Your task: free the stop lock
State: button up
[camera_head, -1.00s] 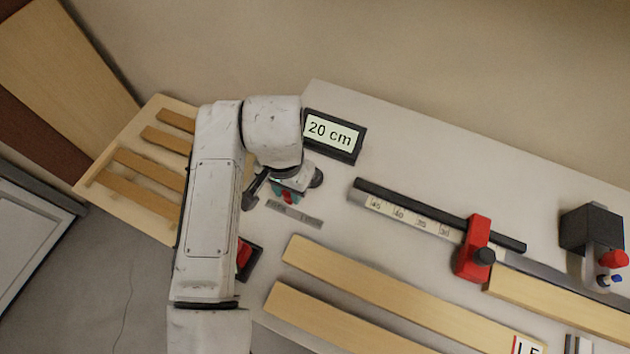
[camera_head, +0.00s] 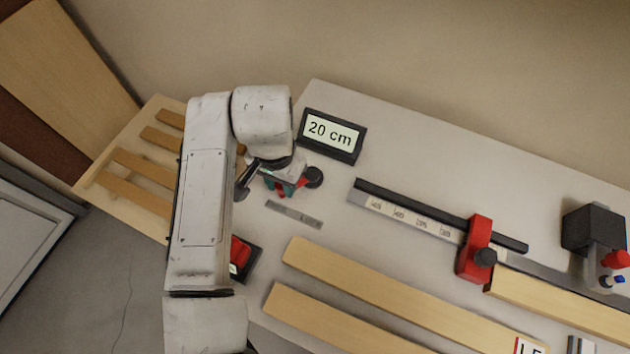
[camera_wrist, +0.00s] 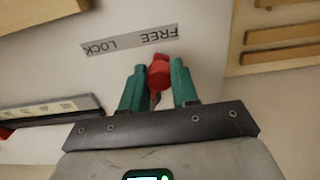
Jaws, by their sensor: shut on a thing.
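The stop lock's red lever (camera_wrist: 158,76) stands between the two teal fingers of my gripper (camera_wrist: 158,85) in the wrist view. The fingers are shut on it. A grey label strip (camera_wrist: 129,41) reading FREE and LOCK lies just beyond, upside down in that view; the lever sits nearest the word FREE in the picture. In the head view my gripper (camera_head: 284,186) is low over the bench's left end, above the label strip (camera_head: 294,214). My wrist hides most of the lever there. The red stop (camera_head: 473,247) with a black knob sits on the measuring rail.
A display (camera_head: 331,134) reading 20 cm stands behind my gripper. A red and black box (camera_head: 240,254) is beside my arm. Boards (camera_head: 400,295) lie in front of the rail (camera_head: 410,214). A slatted wooden tray (camera_head: 115,165) is at left.

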jog(key=shift+w+a, duration=0.25)
jog(key=shift+w, duration=0.05)
dwell(0.5)
jog(key=o, duration=0.7)
notch_tip(320, 180, up, 6)
jog(key=p, duration=0.6)
jog(key=shift+r, duration=0.2)
jog(key=shift+r+p, duration=0.5)
jog(key=shift+r, duration=0.8)
jog(key=shift+s, duration=0.1)
